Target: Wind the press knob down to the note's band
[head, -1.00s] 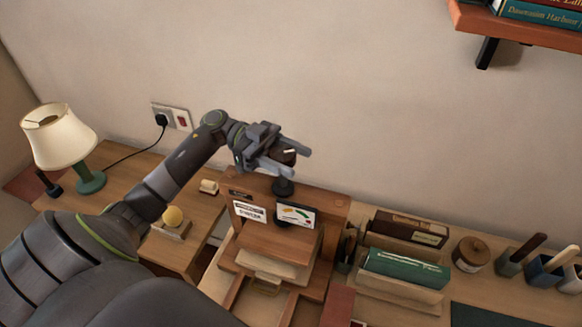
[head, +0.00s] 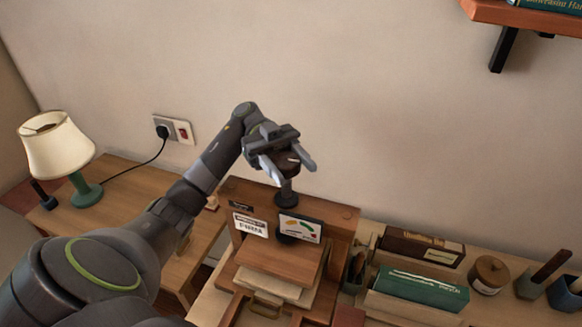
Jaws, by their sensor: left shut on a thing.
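The wooden book press (head: 340,220) stands in the middle of the desk. Its dark knob (head: 285,166) sits on top of a black post (head: 286,194). My left gripper (head: 288,168) is shut on the knob from above, with a finger on either side of it. A white gauge card (head: 301,228) with coloured bands is on the front of the press; its pointer is too small to read. A white note (head: 250,226) with dark print is to its left; the print is not legible. My right gripper is not in view.
A cream lamp (head: 60,145) stands at the left, with a wall socket (head: 173,129) behind. Right of the press are a brown book (head: 422,248), a green book (head: 420,288), a lidded jar (head: 489,274) and pen pots. A shelf (head: 530,14) hangs upper right.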

